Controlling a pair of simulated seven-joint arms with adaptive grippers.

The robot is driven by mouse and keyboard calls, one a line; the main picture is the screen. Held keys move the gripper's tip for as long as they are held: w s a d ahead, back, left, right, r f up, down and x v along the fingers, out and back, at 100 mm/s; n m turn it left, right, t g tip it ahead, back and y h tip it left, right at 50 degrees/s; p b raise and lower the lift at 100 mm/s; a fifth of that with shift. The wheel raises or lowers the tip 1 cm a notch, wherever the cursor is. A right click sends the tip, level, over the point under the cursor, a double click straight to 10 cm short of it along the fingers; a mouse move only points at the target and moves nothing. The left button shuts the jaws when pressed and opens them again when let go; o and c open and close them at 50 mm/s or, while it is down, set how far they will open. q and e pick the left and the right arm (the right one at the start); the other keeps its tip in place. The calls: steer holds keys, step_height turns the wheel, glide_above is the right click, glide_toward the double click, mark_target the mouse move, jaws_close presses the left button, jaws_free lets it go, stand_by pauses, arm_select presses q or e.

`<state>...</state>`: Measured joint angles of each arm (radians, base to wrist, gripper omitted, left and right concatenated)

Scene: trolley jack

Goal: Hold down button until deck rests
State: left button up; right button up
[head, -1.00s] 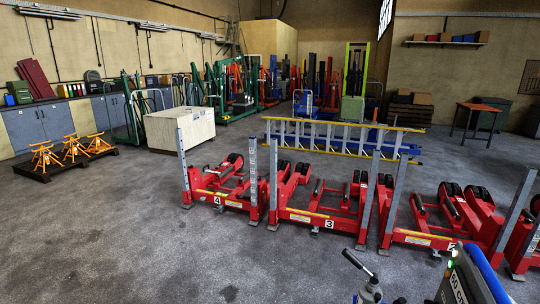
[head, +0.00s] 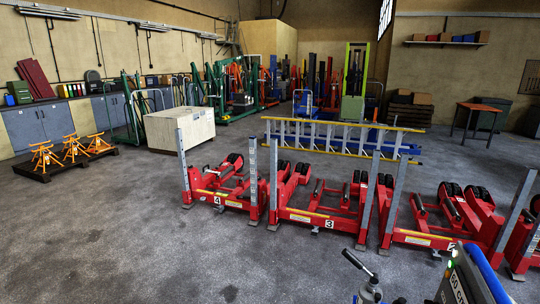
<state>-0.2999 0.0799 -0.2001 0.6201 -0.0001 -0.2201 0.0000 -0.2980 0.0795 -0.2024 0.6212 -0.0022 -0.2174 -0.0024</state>
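At the bottom right edge, the upper part of a grey machine with a blue edge (head: 485,272) shows, cut off by the frame. Its side carries large lettering, partly cut off, and small green lights sit near its top. Left of it stands a grey metal fitting (head: 369,290) with a black-tipped lever (head: 357,263), also cut off below. I cannot make out a button or a deck for certain. Neither of my grippers is in the picture, so what they touch is hidden.
A row of red wheeled lifting frames with grey posts (head: 320,219) crosses the middle right. Behind it lie a yellow-and-blue ladder-like rack (head: 345,137) and a pale crate (head: 180,128). Orange stands (head: 74,148) sit on a dark pallet at left. The front left floor is clear.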

arm_select(q)
steer(key=shift+c, duration=0.6)
jaws_close()
stand_by(0.3)
stand_by(1.2)
